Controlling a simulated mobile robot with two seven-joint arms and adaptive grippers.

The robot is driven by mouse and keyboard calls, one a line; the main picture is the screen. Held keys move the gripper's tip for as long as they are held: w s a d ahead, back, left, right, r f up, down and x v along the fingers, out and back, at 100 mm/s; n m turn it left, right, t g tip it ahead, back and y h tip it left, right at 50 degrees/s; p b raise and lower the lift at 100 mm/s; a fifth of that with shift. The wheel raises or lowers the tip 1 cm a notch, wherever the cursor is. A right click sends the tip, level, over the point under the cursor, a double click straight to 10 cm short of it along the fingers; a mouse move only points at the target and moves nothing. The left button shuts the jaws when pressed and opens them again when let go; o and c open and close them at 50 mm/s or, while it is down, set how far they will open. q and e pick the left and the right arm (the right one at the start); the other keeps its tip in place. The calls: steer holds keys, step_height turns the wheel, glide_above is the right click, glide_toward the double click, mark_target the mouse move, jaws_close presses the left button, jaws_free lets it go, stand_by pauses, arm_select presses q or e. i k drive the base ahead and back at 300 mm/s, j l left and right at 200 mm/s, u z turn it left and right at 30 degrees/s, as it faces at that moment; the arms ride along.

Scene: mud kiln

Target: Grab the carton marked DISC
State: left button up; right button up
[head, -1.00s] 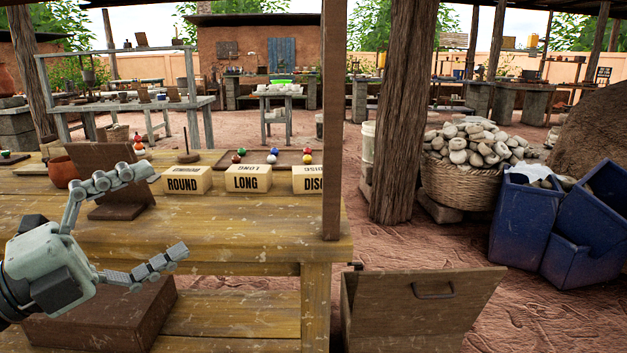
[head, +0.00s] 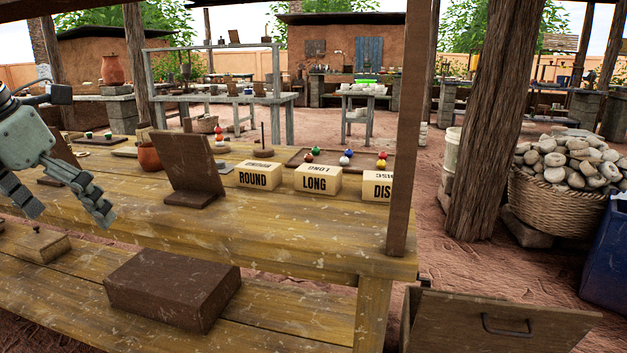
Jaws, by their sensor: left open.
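The carton marked DISC (head: 376,187) stands on the wooden workbench (head: 300,233) at the right end of a row of three. Its right side is hidden behind a wooden post, so only "DIS" shows. The LONG carton (head: 318,180) and the ROUND carton (head: 258,175) stand to its left. My left gripper (head: 68,213) is open and empty, above the left part of the bench, well left of the cartons. My right gripper is not in view.
A wooden post (head: 410,130) rises at the bench's right end, in front of the DISC carton. A brown stand (head: 188,165) and a clay pot (head: 149,158) lie between my gripper and the cartons. A tray with coloured balls (head: 335,160) is behind them. A brown block (head: 172,290) rests on the lower shelf.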

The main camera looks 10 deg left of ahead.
mark_target(378, 186)
steer(key=i+l, duration=0.25)
steer(key=l, duration=0.15)
steer(key=i+l, duration=0.2)
steer(key=l, duration=0.25)
steer(key=i+l, duration=0.25)
steer(key=l, duration=0.15)
steer(key=i+l, duration=0.2)
steer(key=l, duration=0.2)
steer(key=i+l, duration=0.25)
steer(key=l, duration=0.2)
